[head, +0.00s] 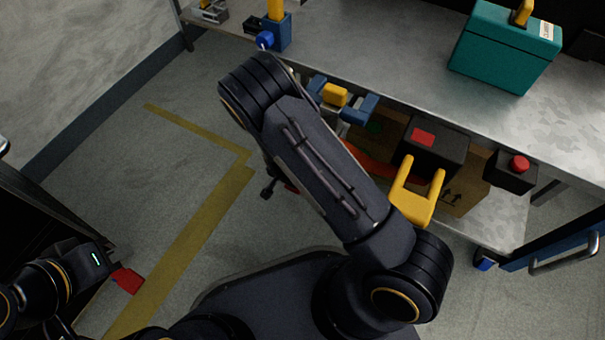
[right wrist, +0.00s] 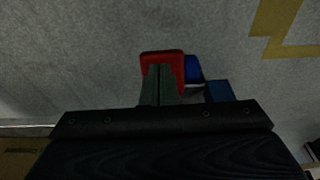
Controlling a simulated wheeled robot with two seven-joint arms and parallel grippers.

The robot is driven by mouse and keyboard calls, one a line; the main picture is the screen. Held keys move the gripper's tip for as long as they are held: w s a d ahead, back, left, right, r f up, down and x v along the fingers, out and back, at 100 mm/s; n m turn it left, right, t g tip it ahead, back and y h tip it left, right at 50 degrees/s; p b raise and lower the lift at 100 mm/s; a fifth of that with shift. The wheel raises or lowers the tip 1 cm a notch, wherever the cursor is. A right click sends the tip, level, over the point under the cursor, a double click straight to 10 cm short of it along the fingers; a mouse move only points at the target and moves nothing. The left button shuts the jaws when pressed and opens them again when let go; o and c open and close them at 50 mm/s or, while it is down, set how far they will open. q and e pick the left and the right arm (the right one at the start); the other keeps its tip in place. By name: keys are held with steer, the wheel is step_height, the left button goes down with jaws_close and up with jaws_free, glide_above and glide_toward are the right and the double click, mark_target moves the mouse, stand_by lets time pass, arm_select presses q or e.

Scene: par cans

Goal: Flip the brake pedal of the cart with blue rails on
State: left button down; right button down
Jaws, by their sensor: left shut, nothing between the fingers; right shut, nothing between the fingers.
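The cart with blue rails (head: 560,248) has a grey metal top and a lower shelf, and stands at the right in the head view. A red pedal (right wrist: 147,58) shows in the right wrist view, beside a blue caster part (right wrist: 194,70). My right gripper (right wrist: 160,84) is shut and empty, its dark fingers overlapping the pedal; I cannot tell if they touch. In the head view my right arm hides that gripper and most of the pedal's area. My left gripper (head: 88,262) is at the lower left, apart from this cart; it is shut and empty.
Another red flap (head: 128,280) sticks out beside a dark unit at the lower left. A teal case (head: 505,48) stands on the cart top. Yellow-handled items, a red-button box (head: 512,168) and a carton crowd the shelf side. Floor with yellow tape (head: 205,225) is open.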

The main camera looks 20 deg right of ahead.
arm_select(q)
steer(key=shift+f, duration=0.25)
arm_select(e)
steer(key=shift+s+a+f, duration=0.1)
steer(key=shift+a+f, duration=0.05)
steer(key=shift+f, duration=0.5)
steer(key=shift+f, duration=0.1)
